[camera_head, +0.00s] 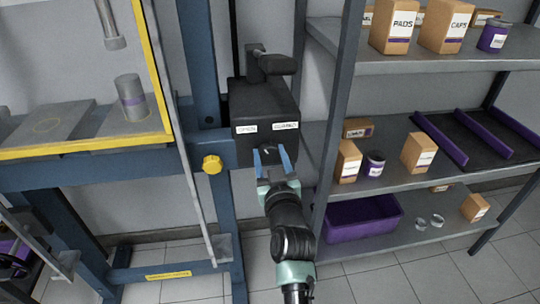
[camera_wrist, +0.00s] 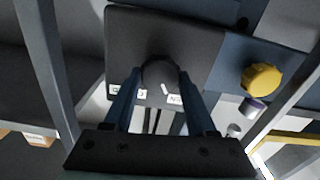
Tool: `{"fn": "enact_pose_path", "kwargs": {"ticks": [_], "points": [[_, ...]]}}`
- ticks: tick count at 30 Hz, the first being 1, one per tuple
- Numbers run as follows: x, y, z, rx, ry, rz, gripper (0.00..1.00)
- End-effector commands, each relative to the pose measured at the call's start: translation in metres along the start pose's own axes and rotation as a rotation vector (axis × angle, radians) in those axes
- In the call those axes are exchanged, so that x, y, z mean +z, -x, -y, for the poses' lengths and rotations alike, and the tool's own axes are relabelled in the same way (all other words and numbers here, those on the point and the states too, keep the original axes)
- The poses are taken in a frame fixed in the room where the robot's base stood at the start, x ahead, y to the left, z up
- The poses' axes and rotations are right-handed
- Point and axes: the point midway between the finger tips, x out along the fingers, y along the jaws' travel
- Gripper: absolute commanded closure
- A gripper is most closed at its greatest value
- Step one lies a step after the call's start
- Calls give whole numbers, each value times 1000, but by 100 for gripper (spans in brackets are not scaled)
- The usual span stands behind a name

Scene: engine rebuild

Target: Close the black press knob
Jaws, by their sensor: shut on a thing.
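The black press knob (camera_wrist: 160,76) is a round knob with a white pointer mark, on the face of a black box (camera_head: 264,105) fixed to the blue press frame. Two white labels sit on the box above the knob in the head view. My gripper (camera_head: 272,160) reaches up to the box from below. In the wrist view my gripper (camera_wrist: 158,90) has its blue fingers on either side of the knob, shut on it. The fingers hide part of the knob in the head view, where only its dark top shows.
A yellow knob (camera_head: 212,164) sits on the press frame left of the box. A yellow-edged guard (camera_head: 90,146) is further left. A shelf rack (camera_head: 345,100) with small boxes and a purple bin (camera_head: 345,226) stands close on the right.

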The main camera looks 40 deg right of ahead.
Motion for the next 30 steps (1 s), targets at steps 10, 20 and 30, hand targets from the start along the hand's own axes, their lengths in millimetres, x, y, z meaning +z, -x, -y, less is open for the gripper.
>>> {"fn": "enact_pose_path", "kwargs": {"ticks": [10,20,30], "points": [[0,0,0,0,-233,2,99],[0,0,-1,0,-546,2,99],[1,0,-2,1,-863,4,99]]}}
